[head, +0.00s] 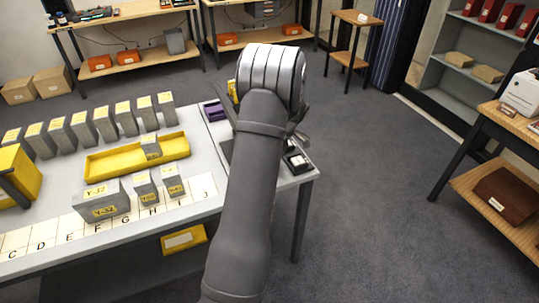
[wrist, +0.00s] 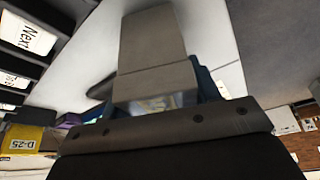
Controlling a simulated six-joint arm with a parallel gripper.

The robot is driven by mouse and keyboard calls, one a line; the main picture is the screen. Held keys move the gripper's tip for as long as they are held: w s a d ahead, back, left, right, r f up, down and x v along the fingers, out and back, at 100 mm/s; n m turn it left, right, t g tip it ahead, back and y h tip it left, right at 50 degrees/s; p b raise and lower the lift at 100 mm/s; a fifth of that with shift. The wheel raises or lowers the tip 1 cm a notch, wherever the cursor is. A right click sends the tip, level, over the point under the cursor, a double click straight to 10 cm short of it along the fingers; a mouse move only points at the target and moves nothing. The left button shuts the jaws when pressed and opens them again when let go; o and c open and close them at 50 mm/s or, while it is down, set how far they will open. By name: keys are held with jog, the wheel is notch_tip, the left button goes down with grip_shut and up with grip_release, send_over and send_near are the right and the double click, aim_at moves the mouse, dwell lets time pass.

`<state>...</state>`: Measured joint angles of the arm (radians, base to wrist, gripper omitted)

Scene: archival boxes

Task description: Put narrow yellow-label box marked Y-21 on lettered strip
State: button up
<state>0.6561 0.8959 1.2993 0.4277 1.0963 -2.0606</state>
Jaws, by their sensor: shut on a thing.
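In the wrist view a grey box (wrist: 152,45) stands up from my gripper (wrist: 155,98), which is shut on it. A yellowish label shows low on this box, too blurred to read. In the head view my own arm hides the gripper and the held box. The lettered strip (head: 45,238) runs along the table's front edge, with C to H and J readable. A wide grey box marked Y-32 (head: 100,202) stands at its middle. Two narrow yellow-label boxes, one (head: 145,188) and another (head: 173,180), stand to its right; their marks are too small to read.
A yellow tray (head: 110,165) holds one small grey box (head: 150,147). Several grey boxes (head: 82,128) stand in a row behind it. A purple item (head: 215,111) and a dark device (head: 297,160) lie by my arm. The strip's left part is clear.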

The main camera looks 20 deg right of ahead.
jog(key=o, duration=1.1)
jog(key=shift+f, duration=0.1)
jog(key=v, duration=1.1)
jog(key=shift+d+r, duration=0.2)
jog(key=shift+r, duration=0.45)
jog(key=c, duration=0.5)
